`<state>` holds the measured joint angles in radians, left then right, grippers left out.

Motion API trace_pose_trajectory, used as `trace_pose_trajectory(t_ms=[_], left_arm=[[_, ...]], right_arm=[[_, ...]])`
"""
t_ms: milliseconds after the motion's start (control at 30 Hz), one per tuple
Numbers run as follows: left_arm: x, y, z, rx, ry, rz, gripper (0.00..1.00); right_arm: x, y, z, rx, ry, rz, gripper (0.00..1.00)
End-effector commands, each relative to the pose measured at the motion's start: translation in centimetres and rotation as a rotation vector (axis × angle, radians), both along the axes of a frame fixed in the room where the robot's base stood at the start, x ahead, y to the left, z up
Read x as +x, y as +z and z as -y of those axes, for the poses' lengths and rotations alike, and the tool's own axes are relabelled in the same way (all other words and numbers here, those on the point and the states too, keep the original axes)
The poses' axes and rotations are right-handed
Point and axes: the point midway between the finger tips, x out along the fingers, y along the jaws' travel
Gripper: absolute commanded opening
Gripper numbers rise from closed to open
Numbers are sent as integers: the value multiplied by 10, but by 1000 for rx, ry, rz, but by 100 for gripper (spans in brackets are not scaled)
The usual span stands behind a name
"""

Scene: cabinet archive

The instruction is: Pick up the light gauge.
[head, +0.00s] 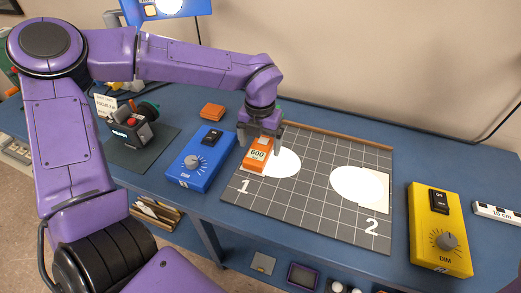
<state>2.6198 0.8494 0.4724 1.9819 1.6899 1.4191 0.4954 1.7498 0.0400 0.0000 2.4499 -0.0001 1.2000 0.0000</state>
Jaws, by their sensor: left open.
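The light gauge (257,157) is a small orange box with a pale display reading 600. It lies on the gridded dark board, at the left edge of the white light spot near number 1. My left gripper (262,142) points down over the gauge, with its grey fingers on either side of the gauge's upper part. The gripper is open. I cannot tell whether the fingers touch the gauge. My right gripper is not in view.
A blue dimmer box (201,160) stands just left of the board (310,205). A yellow dimmer box (440,232) stands right of it, near a white 10 cm bar (497,213). An orange block (212,110) and a dark device (133,130) lie left.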

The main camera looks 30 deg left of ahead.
Motion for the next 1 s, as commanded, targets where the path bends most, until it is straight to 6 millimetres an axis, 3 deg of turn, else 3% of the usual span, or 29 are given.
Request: trace_pose_trajectory(t_ms=[133, 367, 600, 667, 700, 1000], left_arm=[[-1, -21, 0, 0, 1, -1, 89], [-1, -24, 0, 0, 1, 1, 89], [-1, -24, 0, 0, 1, 1, 24], [-1, -24, 0, 0, 1, 0, 24], [-1, -24, 0, 0, 1, 1, 18], [0, -19, 0, -1, 1, 2, 18]], right_arm=[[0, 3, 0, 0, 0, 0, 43], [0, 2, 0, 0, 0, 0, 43], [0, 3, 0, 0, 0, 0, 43], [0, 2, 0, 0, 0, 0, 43], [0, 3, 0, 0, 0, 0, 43], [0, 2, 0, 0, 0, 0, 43]])
